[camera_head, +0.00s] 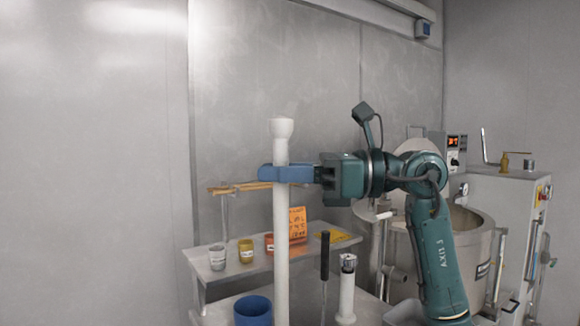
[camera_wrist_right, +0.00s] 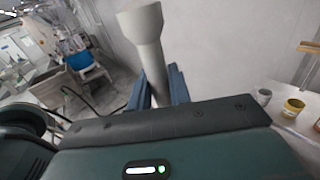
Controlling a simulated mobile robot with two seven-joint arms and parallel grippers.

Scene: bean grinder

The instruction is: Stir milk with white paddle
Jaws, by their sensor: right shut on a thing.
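The white paddle (camera_head: 281,240) stands upright in the head view, a long white shaft with a flared knob on top. My right gripper (camera_head: 270,173) is shut on its upper shaft, its blue fingers reaching across from the right. In the right wrist view the paddle's flared top (camera_wrist_right: 142,25) rises between the blue fingers (camera_wrist_right: 158,88). The paddle's lower end runs out of the head view. A round steel vat (camera_head: 478,240) stands behind my right arm, partly hidden by it. I cannot see any milk. My left gripper is not in view.
A steel bench (camera_head: 210,283) behind the paddle holds a grey cup (camera_head: 217,258), a yellow cup (camera_head: 246,251) and an orange card (camera_head: 298,224). A blue container (camera_head: 253,311) and a black-handled tool (camera_head: 325,256) are lower. A control cabinet (camera_head: 515,200) stands right. The left side shows bare wall.

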